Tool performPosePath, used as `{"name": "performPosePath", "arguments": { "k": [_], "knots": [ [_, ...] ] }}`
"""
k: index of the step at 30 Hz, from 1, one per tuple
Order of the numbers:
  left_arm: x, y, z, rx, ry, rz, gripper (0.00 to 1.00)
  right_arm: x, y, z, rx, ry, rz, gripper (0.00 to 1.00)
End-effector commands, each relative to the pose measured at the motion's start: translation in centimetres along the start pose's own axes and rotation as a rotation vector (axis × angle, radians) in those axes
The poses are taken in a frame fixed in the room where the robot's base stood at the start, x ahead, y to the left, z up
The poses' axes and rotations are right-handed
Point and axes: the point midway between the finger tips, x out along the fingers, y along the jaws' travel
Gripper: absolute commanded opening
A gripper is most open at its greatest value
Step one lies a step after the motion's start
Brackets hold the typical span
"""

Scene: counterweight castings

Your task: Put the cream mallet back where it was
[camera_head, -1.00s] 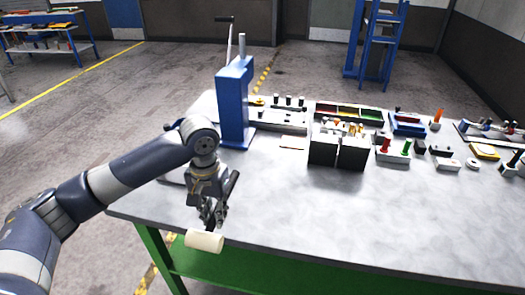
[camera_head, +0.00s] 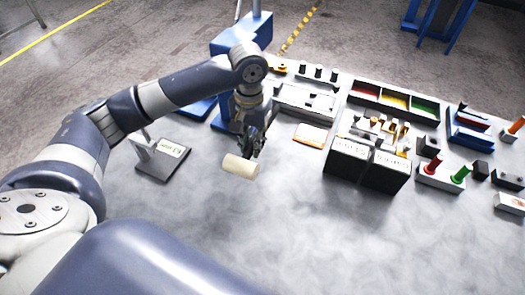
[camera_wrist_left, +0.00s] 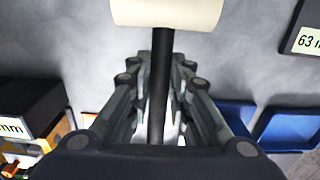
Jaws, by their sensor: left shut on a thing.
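The cream mallet (camera_head: 240,166) has a cream cylindrical head and a dark handle. My left gripper (camera_head: 252,143) is shut on the mallet's handle, with the head hanging at the near side of the fingers above the grey table. In the left wrist view, the dark mallet handle (camera_wrist_left: 160,80) runs between the fingers (camera_wrist_left: 158,100) and the cream head (camera_wrist_left: 167,12) is at the top edge. The far end of the handle is hidden by the gripper. My right gripper is not in view.
A dark plate with a label (camera_head: 164,158) stands left of the mallet. A blue press (camera_head: 235,40) is behind my arm. Two black boxes (camera_head: 366,165) stand to the right, with a three-colour tray (camera_head: 394,101) behind. The table's near middle (camera_head: 270,220) is clear.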

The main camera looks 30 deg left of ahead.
Motion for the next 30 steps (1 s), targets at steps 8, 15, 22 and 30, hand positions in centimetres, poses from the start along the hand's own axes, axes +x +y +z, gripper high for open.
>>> {"name": "performPosePath", "arguments": {
  "k": [8, 15, 22, 30],
  "knots": [
    [3.5, 0.0, 0.0, 0.001, 0.0, 0.001, 0.0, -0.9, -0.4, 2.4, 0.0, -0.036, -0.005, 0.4],
    [6.5, -0.1, 0.1, 0.001, -0.003, -0.001, 0.0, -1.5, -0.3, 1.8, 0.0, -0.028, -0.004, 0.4],
    [8.7, -0.1, 0.1, 0.001, 0.001, 0.0, 0.0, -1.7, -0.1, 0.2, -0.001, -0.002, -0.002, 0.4],
    [8.8, -0.1, 0.0, 0.002, 0.001, 0.001, 0.0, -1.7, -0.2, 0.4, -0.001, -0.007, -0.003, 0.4]
  ]
}}
